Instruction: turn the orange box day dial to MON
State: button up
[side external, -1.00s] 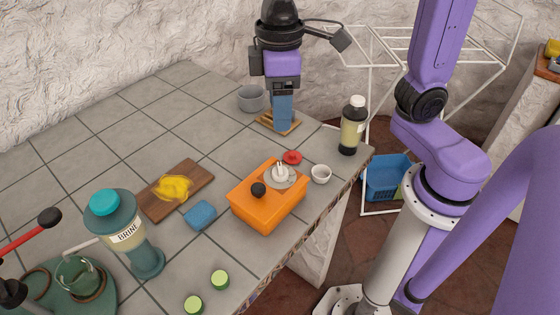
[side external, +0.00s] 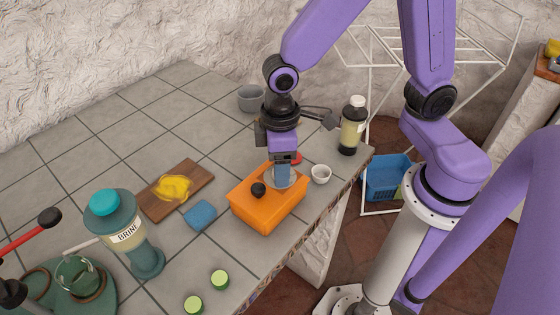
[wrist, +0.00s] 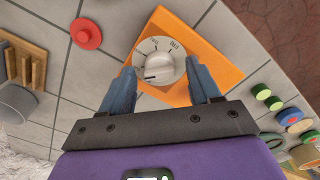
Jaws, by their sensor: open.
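The orange box (side external: 262,211) stands near the counter's front edge, with a black knob (side external: 258,190) on it. In the wrist view the two blue fingers of my gripper (wrist: 163,88) are apart, one on each side of the dial. I cannot tell whether they touch it.
A red disc (wrist: 86,33) lies beside the box.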

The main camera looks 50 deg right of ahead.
jog(key=shift+c, duration=0.3)
jog(key=c, duration=1)
jog(key=shift+n, duration=4.6)
jog(key=o, duration=1.1)
jog(key=shift+c, duration=0.2)
